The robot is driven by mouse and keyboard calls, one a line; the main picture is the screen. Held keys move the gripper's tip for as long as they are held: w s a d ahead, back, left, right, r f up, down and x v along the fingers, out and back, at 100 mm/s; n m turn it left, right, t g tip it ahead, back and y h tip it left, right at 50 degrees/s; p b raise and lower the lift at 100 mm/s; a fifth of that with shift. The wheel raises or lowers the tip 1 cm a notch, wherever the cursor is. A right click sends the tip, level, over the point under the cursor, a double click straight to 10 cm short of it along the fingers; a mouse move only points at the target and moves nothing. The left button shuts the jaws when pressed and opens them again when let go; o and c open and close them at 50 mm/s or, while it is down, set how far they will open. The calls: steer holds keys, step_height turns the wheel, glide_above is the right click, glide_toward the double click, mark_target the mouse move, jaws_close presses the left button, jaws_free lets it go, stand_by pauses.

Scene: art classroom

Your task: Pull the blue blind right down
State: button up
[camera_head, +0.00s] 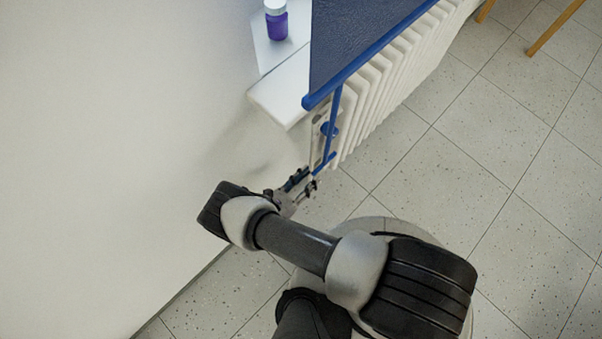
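The blue blind (358,32) hangs at the top of the view, with a bright blue bar (372,54) along its lower edge, in front of the window sill and the upper part of the radiator. A thin blue pull (333,115) hangs from near the bar's left end, with a short blue crosspiece (323,163) at its bottom. My gripper (307,182) is low beside the wall, just below and left of the crosspiece. Its fingers are small and partly dark here; I cannot tell whether they touch the crosspiece.
A white radiator (386,80) runs behind and below the blind. A purple bottle with a white cap (276,22) stands on the white sill (283,88). Wooden legs (553,28) stand at top right. The tiled floor (470,170) at right is clear.

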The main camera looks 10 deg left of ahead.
steer(key=shift+v, duration=1.8)
steer(key=shift+c, duration=0.2)
